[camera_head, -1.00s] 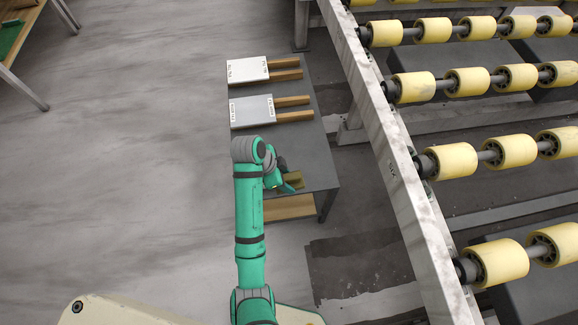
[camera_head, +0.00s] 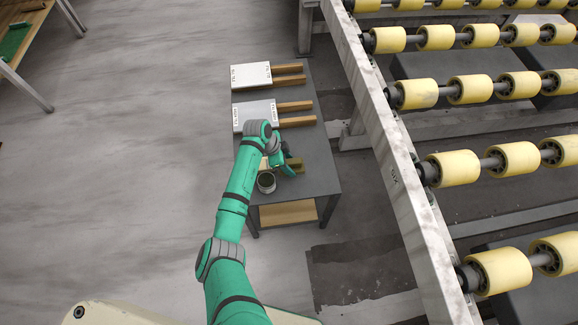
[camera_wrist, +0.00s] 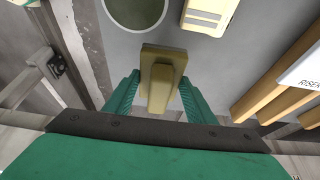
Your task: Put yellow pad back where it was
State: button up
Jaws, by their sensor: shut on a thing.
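A yellow pad (camera_wrist: 160,70), olive-toned with a raised middle, sits between the two green fingers of my gripper (camera_wrist: 160,92) in the wrist view. The fingers are shut on its sides. In the head view the yellow pad (camera_head: 294,162) shows partly beside my gripper (camera_head: 284,165), over the grey table (camera_head: 315,178). I cannot tell whether the pad touches the tabletop. A pale yellow-and-white block (camera_wrist: 208,14) lies ahead and to the right in the wrist view.
A round grey cup (camera_head: 266,183) stands near the table's front left; it also shows in the wrist view (camera_wrist: 137,10). A roller conveyor (camera_head: 395,190) runs along the right.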

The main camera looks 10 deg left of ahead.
jog(key=shift+w+a+f, duration=0.1)
jog(key=shift+w+f, duration=0.5)
jog(key=shift+f, duration=1.55)
jog(key=shift+f, duration=0.15)
jog(key=o, duration=1.3)
jog(key=shift+s, duration=0.15)
